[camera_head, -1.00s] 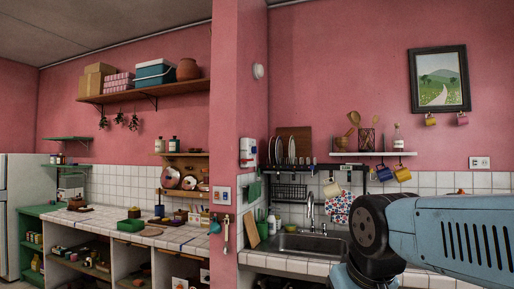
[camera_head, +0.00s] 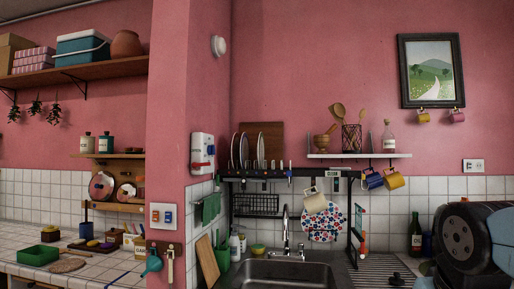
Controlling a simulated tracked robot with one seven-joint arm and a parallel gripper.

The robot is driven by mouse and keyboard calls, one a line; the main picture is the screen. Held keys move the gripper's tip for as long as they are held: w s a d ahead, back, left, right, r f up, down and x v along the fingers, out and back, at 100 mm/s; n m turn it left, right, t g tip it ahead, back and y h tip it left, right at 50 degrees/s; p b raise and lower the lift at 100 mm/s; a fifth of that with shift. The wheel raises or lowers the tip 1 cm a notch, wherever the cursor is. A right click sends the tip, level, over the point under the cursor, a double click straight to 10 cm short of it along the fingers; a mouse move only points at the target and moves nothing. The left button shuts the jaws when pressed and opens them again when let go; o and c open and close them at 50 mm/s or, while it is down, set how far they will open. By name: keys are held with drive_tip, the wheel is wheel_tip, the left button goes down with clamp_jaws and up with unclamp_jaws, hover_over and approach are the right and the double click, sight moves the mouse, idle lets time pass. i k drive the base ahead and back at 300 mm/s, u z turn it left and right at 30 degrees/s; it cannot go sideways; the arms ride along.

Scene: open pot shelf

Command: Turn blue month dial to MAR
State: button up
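I cannot pick out a blue month dial or any month lettering for certain. My gripper is outside the picture; only part of my arm shows at the lower right edge.
A tiled counter (camera_head: 35,265) with a green tray (camera_head: 38,255) runs along the left. A sink (camera_head: 285,272) is at lower middle, behind it a dish rack (camera_head: 257,205) and hanging mugs. A shelf (camera_head: 358,156) and a picture (camera_head: 431,72) are on the back wall.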

sight(211, 149)
drive_tip(key=i, duration=1.4)
drive_tip(key=u, duration=0.5)
